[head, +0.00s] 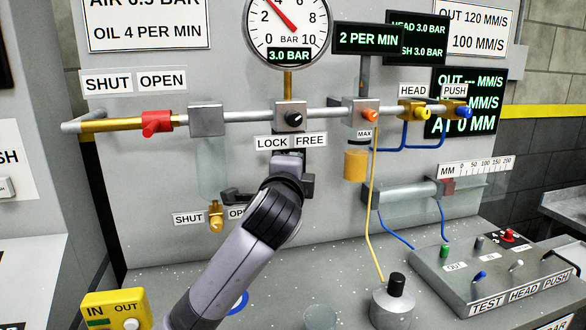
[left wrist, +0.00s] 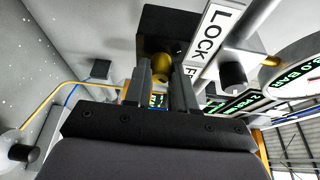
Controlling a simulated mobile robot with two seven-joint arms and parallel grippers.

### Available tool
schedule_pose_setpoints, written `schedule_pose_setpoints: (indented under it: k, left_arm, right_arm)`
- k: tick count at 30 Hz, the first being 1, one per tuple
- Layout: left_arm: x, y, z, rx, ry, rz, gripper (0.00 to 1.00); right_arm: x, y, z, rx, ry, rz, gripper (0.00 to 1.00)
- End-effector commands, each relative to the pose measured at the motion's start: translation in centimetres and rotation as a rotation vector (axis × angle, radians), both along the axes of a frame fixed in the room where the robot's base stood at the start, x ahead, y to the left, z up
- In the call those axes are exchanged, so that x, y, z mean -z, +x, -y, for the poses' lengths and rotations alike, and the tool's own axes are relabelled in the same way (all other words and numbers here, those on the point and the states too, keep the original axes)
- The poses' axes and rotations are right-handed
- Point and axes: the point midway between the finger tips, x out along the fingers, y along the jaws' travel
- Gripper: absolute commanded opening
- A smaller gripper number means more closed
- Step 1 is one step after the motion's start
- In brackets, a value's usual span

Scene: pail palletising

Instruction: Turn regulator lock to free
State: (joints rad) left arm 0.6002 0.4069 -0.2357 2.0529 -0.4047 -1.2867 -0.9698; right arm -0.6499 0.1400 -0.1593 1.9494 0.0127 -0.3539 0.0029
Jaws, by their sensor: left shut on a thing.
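The regulator block (head: 291,113) sits on the pipe below the round gauge, with a black knob (head: 295,119) on its front. Its labels LOCK (head: 271,142) and FREE (head: 310,139) are just under it. My left gripper (head: 287,172) is directly below these labels, its hand covering what it holds. In the left wrist view its fingers (left wrist: 162,85) are shut on a brass-coloured knob (left wrist: 161,74) under a dark block (left wrist: 167,30), beside the LOCK label (left wrist: 213,32). Which label the knob is at cannot be told. My right gripper is not in view.
A red valve handle (head: 156,122) is left on the pipe, an orange knob (head: 370,115) right. A brass drain valve (head: 216,217) is low left of my arm. A yellow hose (head: 372,220) runs down to a grey container (head: 393,303). A test box (head: 500,275) stands at right.

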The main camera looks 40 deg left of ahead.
Motion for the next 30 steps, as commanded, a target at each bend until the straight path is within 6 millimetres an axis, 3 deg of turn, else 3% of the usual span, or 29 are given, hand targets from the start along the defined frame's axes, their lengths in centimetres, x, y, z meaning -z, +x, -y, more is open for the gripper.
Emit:
schedule_pose_setpoints:
  k: [10, 11, 12, 13, 23, 30]
  left_arm:
    - [0.2, 0.0, 0.0, 0.000, 0.003, -0.006, 0.00]
    - [0.2, 0.0, 0.0, 0.000, 0.003, -0.006, 0.31]
    - [0.2, 0.0, 0.0, 0.000, 0.003, -0.006, 0.45]
    - [0.1, 0.0, 0.0, 0.000, 0.003, -0.006, 0.51]
    - [0.1, -0.2, 0.1, 0.001, 0.001, -0.002, 0.51]
    - [0.1, -2.5, 1.3, 0.003, 0.000, -0.001, 0.51]
  right_arm:
    - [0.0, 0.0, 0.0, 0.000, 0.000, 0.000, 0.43]
    - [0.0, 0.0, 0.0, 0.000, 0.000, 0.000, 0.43]
    - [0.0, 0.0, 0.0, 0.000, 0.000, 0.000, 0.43]
    - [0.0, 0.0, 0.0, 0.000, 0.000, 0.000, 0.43]
    - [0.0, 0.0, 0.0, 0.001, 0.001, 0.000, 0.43]
    - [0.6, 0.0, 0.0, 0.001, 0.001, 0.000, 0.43]
